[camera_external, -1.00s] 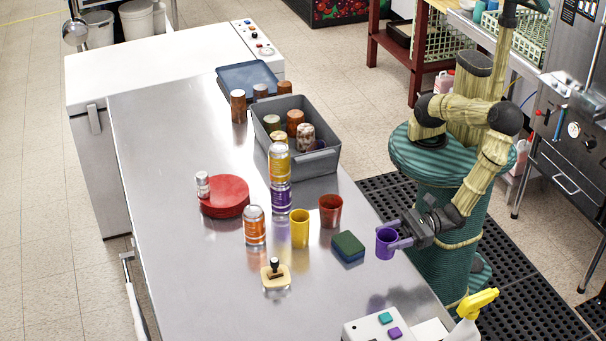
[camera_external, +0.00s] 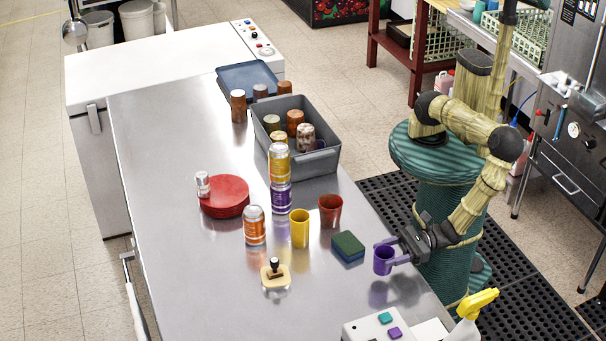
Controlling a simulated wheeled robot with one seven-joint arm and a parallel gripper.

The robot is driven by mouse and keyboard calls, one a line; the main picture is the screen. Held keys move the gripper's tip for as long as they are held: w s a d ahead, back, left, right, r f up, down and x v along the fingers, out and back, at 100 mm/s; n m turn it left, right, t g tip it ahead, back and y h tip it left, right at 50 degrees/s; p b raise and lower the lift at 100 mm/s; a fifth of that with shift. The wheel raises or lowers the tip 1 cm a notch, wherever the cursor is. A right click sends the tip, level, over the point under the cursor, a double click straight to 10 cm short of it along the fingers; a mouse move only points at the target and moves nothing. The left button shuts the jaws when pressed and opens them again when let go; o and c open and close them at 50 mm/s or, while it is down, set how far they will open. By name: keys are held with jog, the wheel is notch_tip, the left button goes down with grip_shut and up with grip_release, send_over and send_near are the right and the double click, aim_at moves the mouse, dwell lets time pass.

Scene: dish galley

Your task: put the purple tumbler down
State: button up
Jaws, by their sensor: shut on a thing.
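The purple tumbler (camera_external: 382,262) is upright near the right edge of the steel table (camera_external: 180,190). My gripper (camera_external: 391,252) is shut on it from the right, with a finger on each side. A dim purple reflection shows on the table below the tumbler, with a small gap between, so it appears to hang a little above the surface.
A green and blue sponge (camera_external: 348,246) lies just left of the tumbler. A red cup (camera_external: 330,209) and a yellow cup (camera_external: 299,229) stand farther left. A button box (camera_external: 362,327) and spray bottle (camera_external: 472,306) are in front. Bare table lies between sponge and box.

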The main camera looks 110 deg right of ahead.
jog(key=shift+f, duration=1.8)
jog(key=shift+f, duration=0.15)
jog(key=o, duration=1)
jog(key=shift+c, duration=0.2)
